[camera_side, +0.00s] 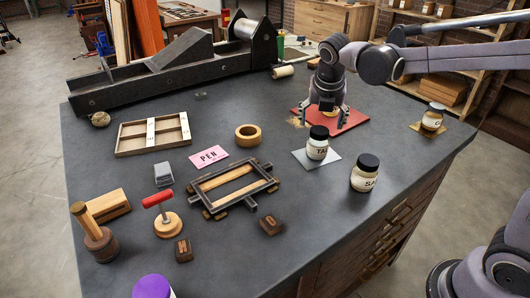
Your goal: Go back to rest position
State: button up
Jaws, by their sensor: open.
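My gripper (325,118) is open and points down over the red mat (350,119) at the right of the dark worktop. It looks empty between its fingers. A dark-lidded jar (317,149) stands on a grey square (301,160) just in front of the gripper. I cannot tell the exact gap between the fingers and the mat.
A second jar (364,179) stands nearby, and another (433,121) is at the right edge. A dark frame (218,204), a pink card (209,157), a wooden tray (121,141) and a wooden ring (248,131) lie leftward. A long press (150,78) spans the back.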

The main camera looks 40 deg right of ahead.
aim_at(324, 127)
jog(key=x, duration=0.9)
jog(key=shift+w+d+f, duration=0.1)
jog(key=shift+w+f, duration=0.05)
jog(key=shift+f, duration=0.2)
jog(key=shift+r, duration=0.8)
jog(key=shift+f, duration=0.6)
jog(key=v, duration=1.2)
jog(key=x, duration=1.2)
jog(key=shift+f, duration=0.2)
notch_tip(324, 127, up, 4)
jog(key=shift+s+d+r, duration=0.4)
jog(key=shift+d+r, duration=0.05)
jog(key=shift+d, duration=0.05)
